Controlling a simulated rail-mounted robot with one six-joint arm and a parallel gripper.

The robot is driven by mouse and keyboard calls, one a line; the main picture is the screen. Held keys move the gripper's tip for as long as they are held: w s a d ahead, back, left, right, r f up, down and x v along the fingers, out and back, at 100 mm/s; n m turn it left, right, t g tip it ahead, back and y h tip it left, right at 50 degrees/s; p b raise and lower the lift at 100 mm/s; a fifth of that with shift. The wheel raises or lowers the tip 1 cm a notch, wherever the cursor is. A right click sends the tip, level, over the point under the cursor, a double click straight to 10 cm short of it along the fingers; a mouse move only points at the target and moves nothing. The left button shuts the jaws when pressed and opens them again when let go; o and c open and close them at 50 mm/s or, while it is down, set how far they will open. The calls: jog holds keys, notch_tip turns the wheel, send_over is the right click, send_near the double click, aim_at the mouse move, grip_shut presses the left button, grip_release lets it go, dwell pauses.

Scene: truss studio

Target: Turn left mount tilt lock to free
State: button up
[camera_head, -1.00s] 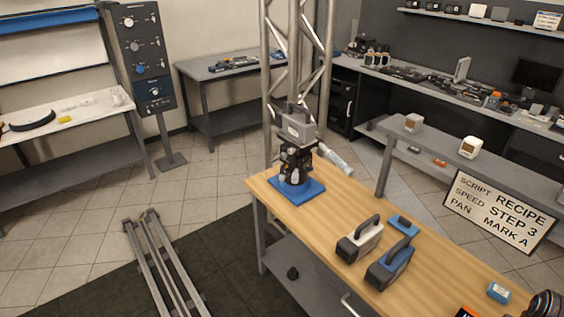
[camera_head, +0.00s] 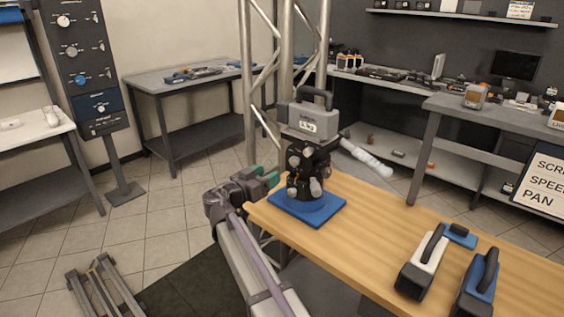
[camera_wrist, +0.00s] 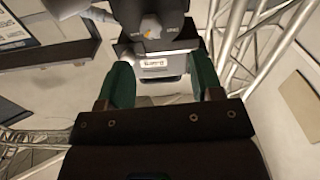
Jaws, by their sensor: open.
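Pale knobs show on the mount's side. In the wrist view, a grey knob with an orange mark (camera_wrist: 150,27) is on a dark face with small lettering that I cannot read clearly. My gripper (camera_head: 266,178) is open, left of the mount and apart from it. Its green fingers (camera_wrist: 163,80) frame the lower grey body, with the knob beyond them.
A metal truss (camera_head: 282,80) stands behind the mount. A white-and-dark handled unit (camera_head: 422,262) and a blue one (camera_head: 476,285) stand on the wooden table (camera_head: 375,225) to the right. A control panel post (camera_head: 85,70) stands at left.

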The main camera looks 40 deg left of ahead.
aim_at(292, 163)
jog(key=shift+m, duration=0.4)
jog(key=w, duration=0.3)
jog(key=w+d, duration=0.1)
jog(key=w, duration=0.6)
jog(key=shift+w+d+r, duration=0.2)
jog(key=shift+w+d, duration=0.15)
jog(key=shift+c, duration=0.2)
jog(key=c, duration=0.9)
